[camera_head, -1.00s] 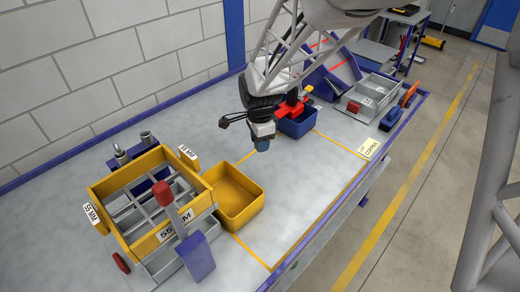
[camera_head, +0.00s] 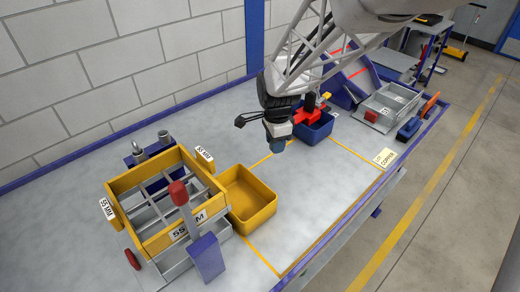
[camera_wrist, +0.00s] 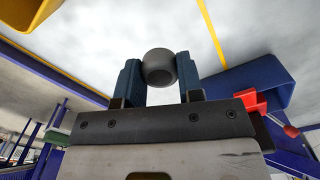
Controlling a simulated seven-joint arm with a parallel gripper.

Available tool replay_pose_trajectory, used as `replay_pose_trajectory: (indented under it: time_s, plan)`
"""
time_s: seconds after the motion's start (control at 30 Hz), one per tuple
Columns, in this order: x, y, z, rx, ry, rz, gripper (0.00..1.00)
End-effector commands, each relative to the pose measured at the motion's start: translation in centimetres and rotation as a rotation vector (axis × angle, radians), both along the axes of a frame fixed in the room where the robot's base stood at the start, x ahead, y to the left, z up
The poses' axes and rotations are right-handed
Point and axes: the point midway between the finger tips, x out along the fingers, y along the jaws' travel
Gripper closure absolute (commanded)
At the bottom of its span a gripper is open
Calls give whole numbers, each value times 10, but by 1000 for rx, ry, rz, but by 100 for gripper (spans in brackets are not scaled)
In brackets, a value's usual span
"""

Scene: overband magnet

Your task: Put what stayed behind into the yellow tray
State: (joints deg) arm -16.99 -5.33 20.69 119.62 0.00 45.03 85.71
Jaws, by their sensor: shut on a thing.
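My gripper (camera_head: 277,150) hangs above the table, right of and behind the yellow tray (camera_head: 266,217). In the wrist view its two blue fingers (camera_wrist: 159,80) are shut on a grey, round-ended cylindrical piece (camera_wrist: 160,66). The head view does not show this piece clearly. The yellow tray stands on the table and looks empty. Its corner seems to show at the upper left of the wrist view (camera_wrist: 28,12).
A yellow gridded frame marked 55 MM (camera_head: 140,180) stands left of the tray, with a red-knobbed lever (camera_head: 178,193). A blue bin (camera_head: 316,133) with a red part stands behind my gripper. Grey trays (camera_head: 389,105) stand at the back right. Table between is clear.

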Motion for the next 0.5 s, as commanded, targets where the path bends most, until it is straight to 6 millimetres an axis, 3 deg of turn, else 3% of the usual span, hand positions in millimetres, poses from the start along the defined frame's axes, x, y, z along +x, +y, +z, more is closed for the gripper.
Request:
replay_pose_trajectory:
  time_s: [0.27, 0.5]
  plan:
    - [-11, 10, 9, 0, -1, 163, 89]
    - [-29, 26, 22, 1, -2, 437, 89]
